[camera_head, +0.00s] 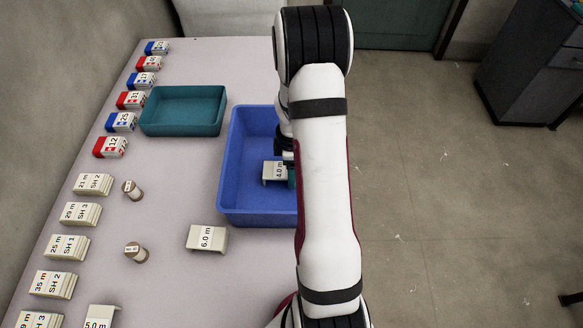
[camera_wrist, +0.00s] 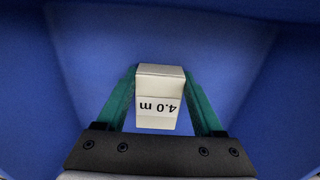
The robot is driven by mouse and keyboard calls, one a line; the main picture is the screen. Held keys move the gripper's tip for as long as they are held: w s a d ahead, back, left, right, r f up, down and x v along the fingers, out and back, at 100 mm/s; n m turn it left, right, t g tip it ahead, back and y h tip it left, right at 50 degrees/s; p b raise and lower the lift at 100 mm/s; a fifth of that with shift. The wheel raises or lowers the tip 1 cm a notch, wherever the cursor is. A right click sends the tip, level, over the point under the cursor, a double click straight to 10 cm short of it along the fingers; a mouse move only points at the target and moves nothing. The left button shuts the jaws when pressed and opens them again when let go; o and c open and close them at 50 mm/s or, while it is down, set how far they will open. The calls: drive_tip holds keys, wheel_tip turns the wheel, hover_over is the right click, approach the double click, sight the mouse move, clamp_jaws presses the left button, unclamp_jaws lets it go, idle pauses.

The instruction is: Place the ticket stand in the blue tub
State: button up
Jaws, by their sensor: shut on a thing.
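A white ticket stand marked "4.0 m" (camera_head: 274,171) is at the blue tub, partly hidden by my arm in the head view. In the wrist view the stand (camera_wrist: 159,97) sits between the two green fingers of my gripper (camera_wrist: 160,95), which is shut on it. The blue tub (camera_head: 232,170) stands on the table, its right part hidden behind my arm. Blue walls and floor of the tub (camera_wrist: 90,70) surround the stand in the wrist view. Whether the stand touches the tub floor cannot be told.
A teal tub (camera_head: 183,110) stands left of the blue tub. Another stand marked "6.0 m" (camera_head: 207,238) and one marked "5.0 m" (camera_head: 98,317) lie on the table. Several ticket blocks line the left edge. Two small brown cylinders (camera_head: 132,189) (camera_head: 136,251) stand nearby.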

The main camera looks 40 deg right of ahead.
drive_tip(key=shift+f, duration=0.15)
drive_tip(key=o, duration=1.3)
wheel_tip(320, 180, up, 12)
drive_tip(key=r, duration=0.1)
drive_tip(key=s+a+r+m, duration=0.1)
drive_tip(key=a+r+m, duration=0.25)
drive_tip(key=a, duration=0.55)
drive_tip(key=s+a+r+m, duration=0.1)
drive_tip(key=s+a+m, duration=0.2)
drive_tip(key=s+a, duration=0.2)
drive_tip(key=s+a+r+m+y, duration=0.1)
drive_tip(key=s+a+r+m, duration=0.1)
drive_tip(key=s+a+m, duration=0.2)
drive_tip(key=s+a+r+m, duration=0.1)
drive_tip(key=s+a+m, duration=0.3)
drive_tip(key=s+a, duration=0.3)
drive_tip(key=shift+a+r+y, duration=0.15)
drive_tip(key=shift+a+y, duration=0.25)
drive_tip(key=shift+a, duration=0.25)
drive_tip(key=shift+w, duration=0.1)
